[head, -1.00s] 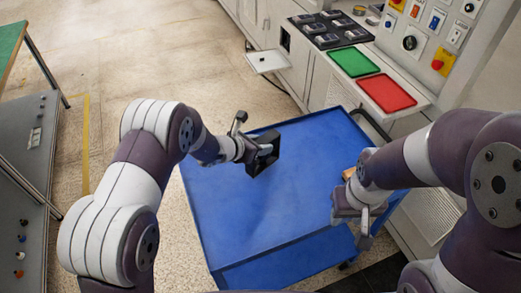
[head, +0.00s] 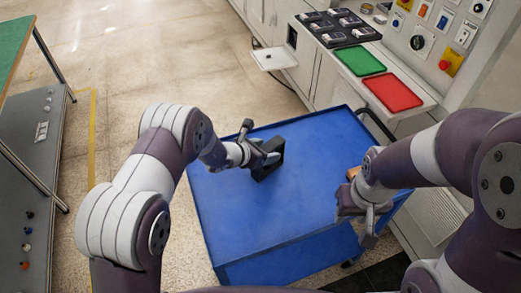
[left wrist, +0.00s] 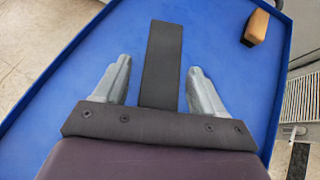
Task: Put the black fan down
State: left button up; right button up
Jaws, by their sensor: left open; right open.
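The black fan (head: 266,172) stands on edge on the blue cart top (head: 300,205), near its far left part in the head view. My left gripper (head: 264,157) is at the fan, with its fingers open. In the left wrist view the fan (left wrist: 162,62) shows as a narrow dark strip between the two spread fingers (left wrist: 155,78), with blue gaps on both sides. The fan's lower end is hidden by the gripper body there. My right gripper (head: 362,222) is open and empty over the cart's right side.
An orange-brown block (head: 353,173) lies on the cart near my right arm; it also shows in the left wrist view (left wrist: 256,27). Beyond the cart are a green tray (head: 360,61), a red tray (head: 393,92) and a control panel. The cart's middle is clear.

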pick_arm(q)
jog(key=shift+s+a+r, duration=0.2)
jog(key=shift+a+r, duration=0.1)
jog(key=b+v, duration=0.1)
jog(key=v, duration=1)
jog(key=s+a+r+m+g+y, duration=0.25)
jog(key=s+m+g, duration=0.45)
jog(key=s+m, duration=0.75)
jog(key=s+a+r+m+y, duration=0.2)
jog(key=s+a+m+y, duration=0.3)
jog(key=m, duration=0.8)
jog(key=s+a, duration=0.1)
jog(key=a, duration=0.2)
jog(key=shift+r, duration=0.4)
jog(key=shift+y, duration=0.25)
